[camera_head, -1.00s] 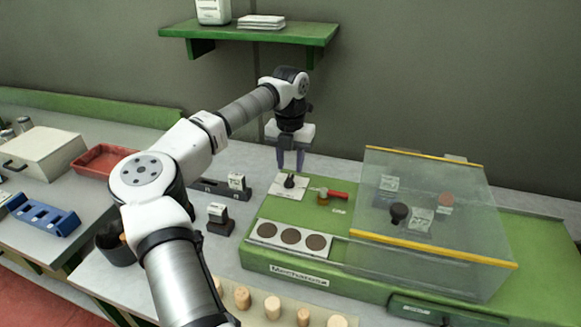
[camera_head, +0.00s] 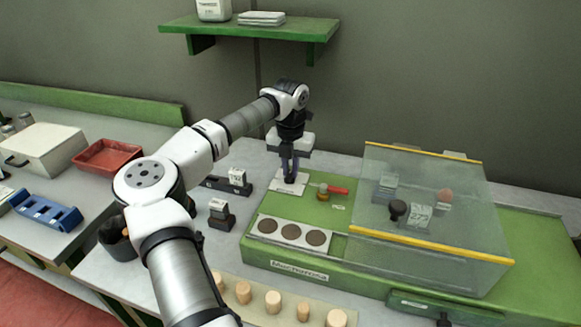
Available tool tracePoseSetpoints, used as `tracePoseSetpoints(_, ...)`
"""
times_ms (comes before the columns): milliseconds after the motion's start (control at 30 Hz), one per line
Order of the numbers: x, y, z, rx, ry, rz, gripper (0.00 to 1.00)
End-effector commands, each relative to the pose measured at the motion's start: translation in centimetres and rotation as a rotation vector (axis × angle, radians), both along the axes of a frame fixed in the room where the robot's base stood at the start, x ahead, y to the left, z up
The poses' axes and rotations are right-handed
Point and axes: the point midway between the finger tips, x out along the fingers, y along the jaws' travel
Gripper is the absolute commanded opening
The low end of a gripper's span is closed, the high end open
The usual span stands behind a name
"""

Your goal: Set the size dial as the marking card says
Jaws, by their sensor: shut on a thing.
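The size dial is a small black knob on a white plate (camera_head: 287,193) at the back left of the green machine (camera_head: 340,250). My gripper (camera_head: 290,180) points straight down over this plate, shut on the dial knob, which its fingers largely hide. The dial's pointer and scale cannot be read. Several small white cards with dark print are in view: one (camera_head: 240,177) on a dark block, one (camera_head: 218,207) on another dark block and one (camera_head: 416,217) under the clear cover. I cannot tell which is the marking card.
A clear cover (camera_head: 440,190) with yellow edges stands over the machine's right part. A red-handled tool (camera_head: 335,190) lies just right of the dial. A plate with three dark discs (camera_head: 290,234) is in front. Several corks (camera_head: 273,301) stand at the front edge.

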Motion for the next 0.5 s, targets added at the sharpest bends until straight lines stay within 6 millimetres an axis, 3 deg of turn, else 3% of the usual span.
tracePoseSetpoints(267,0.03,0.02,-0.07,0.0,0.0,0.045,0.0)
tracePoseSetpoints(500,0.1,0.18,-0.15,0.001,-0.001,0.192,0.0)
